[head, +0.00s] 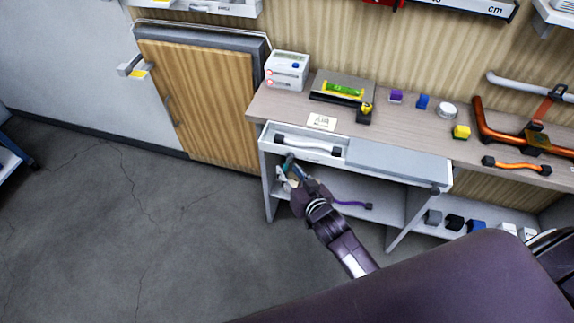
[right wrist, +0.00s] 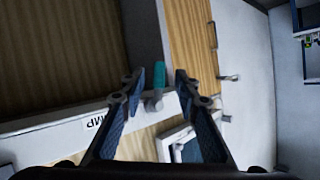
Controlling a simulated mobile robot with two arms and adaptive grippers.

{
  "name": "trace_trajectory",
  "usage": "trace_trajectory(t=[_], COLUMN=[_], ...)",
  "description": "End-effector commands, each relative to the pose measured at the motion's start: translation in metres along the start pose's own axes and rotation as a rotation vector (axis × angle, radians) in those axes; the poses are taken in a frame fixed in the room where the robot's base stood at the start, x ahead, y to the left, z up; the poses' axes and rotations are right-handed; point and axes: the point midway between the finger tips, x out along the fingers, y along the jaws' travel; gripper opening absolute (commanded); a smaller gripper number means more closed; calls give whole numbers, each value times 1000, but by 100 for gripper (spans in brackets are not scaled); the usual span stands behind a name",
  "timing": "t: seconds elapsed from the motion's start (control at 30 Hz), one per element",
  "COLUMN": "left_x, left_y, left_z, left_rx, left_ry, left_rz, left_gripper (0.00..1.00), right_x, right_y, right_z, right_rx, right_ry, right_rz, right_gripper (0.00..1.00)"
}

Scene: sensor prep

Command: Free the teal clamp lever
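The teal clamp lever (right wrist: 159,76) shows in the right wrist view, with a grey round pivot at its lower end. It also shows small in the head view (head: 289,160), at the left front of the bench below the drawer. My right gripper (right wrist: 157,92) is open, with its fingertips on either side of the lever and its pivot. I cannot tell whether they touch it. In the head view the right gripper (head: 289,175) hides part of the lever's surroundings. My left gripper is not in view.
A partly open drawer (head: 272,129) holding a white-grey handle (head: 308,146) is just above the gripper. A shelf with a purple handle (head: 352,204) lies behind my right arm. A white label strip ending in "MP" (right wrist: 94,123) is near the lever. The floor at left is clear.

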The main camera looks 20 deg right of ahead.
Motion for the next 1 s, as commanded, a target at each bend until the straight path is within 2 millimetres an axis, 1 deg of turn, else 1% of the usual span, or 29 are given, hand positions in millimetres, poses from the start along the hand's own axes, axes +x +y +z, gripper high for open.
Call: trace_trajectory(t=[0.03,0.1,0.3,0.43,0.63,0.67,0.9,1.0], left_x=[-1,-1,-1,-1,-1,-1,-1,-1], left_y=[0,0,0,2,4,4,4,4], left_z=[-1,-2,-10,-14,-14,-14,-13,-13], left_rx=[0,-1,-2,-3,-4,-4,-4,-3], left_ry=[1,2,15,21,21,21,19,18], left_rz=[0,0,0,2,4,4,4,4], left_gripper=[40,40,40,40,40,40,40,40], right_x=[8,17,33,36,36,36,36,36], right_y=[0,0,0,0,0,0,0,0], right_z=[-1,-1,0,0,0,0,0,0], right_rx=[-1,-1,1,0,0,0,0,0], right_ry=[1,1,0,0,0,0,-1,0], right_rz=[-1,0,-1,-1,-1,-1,0,0], right_gripper=[30,30,30,30,30,27,1,0])
